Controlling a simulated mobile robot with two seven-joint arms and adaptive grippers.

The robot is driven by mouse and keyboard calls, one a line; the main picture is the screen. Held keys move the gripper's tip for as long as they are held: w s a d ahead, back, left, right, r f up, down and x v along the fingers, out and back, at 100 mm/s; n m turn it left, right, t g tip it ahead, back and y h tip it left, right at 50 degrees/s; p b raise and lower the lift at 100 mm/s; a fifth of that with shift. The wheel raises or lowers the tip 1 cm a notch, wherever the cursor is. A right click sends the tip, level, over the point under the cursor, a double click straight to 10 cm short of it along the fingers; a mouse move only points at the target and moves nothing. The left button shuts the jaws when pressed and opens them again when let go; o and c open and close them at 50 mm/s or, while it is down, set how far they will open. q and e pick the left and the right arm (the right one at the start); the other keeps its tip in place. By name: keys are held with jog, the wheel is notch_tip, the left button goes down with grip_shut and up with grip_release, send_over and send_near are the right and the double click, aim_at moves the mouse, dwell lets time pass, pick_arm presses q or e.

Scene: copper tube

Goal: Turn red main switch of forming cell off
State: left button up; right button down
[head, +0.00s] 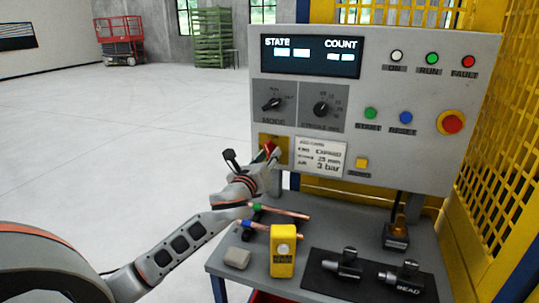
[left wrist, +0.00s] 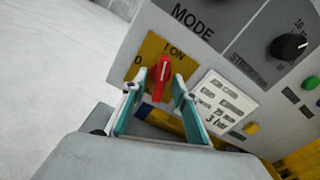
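The red main switch (left wrist: 162,77) sits on a yellow plate (left wrist: 146,52) marked "I ON" and "0", low on the left of the grey control panel (head: 380,170). In the left wrist view its handle points up toward the "I ON" mark. My left gripper (left wrist: 154,90) is open, with one finger on each side of the red handle; I cannot tell whether they touch it. In the head view the switch (head: 269,147) is partly hidden by my left gripper (head: 258,158). My right gripper is not in view.
Above the switch is the MODE knob (head: 271,104); a white label (head: 320,157) is to its right. Below, the bench (head: 225,258) holds copper tubes (head: 285,213), a yellow block (head: 283,250) and black tooling (head: 345,262). A yellow mesh guard (head: 500,150) stands right. Open floor lies left.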

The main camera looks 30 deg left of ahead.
pick_arm(q)
jog(key=shift+w+a, duration=0.1)
jog(key=shift+w, duration=0.35)
grip_shut()
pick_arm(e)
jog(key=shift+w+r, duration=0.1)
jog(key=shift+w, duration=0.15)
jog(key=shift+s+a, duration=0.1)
pick_arm(q)
jog(key=n, duration=1.3)
jog(key=shift+n, duration=0.4)
grip_release()
